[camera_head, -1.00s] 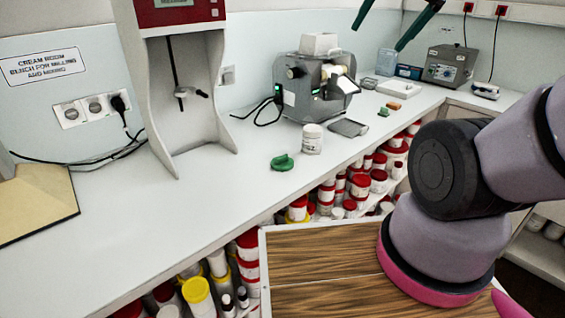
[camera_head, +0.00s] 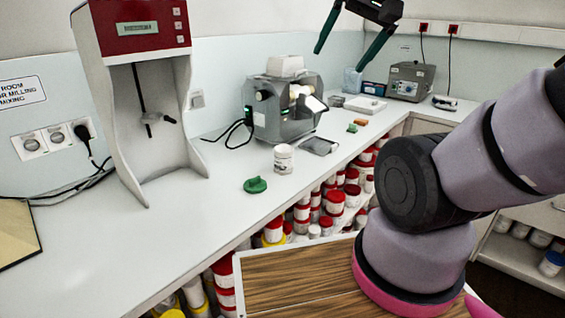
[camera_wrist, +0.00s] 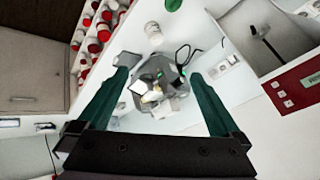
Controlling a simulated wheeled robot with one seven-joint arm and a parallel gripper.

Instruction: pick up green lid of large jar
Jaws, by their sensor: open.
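A green lid (camera_head: 255,185) with a raised grip lies on the white bench, in front of and left of a white jar (camera_head: 284,158). The jar stands upright and apart from the lid. A smaller green lid (camera_head: 352,128) lies farther back on the bench. My gripper (camera_head: 348,50) is open and empty, high above the back of the bench, far from the larger lid. In the wrist view the gripper (camera_wrist: 163,70) has its green fingers spread wide, with nothing between them. A green lid (camera_wrist: 173,5) shows at the top edge there.
A grey mill (camera_head: 283,105) stands behind the jar, and a tall red-and-white stirrer (camera_head: 137,95) stands at left. A dark flat tray (camera_head: 319,146) lies beside the jar. Shelves below hold many red-lidded jars (camera_head: 334,200).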

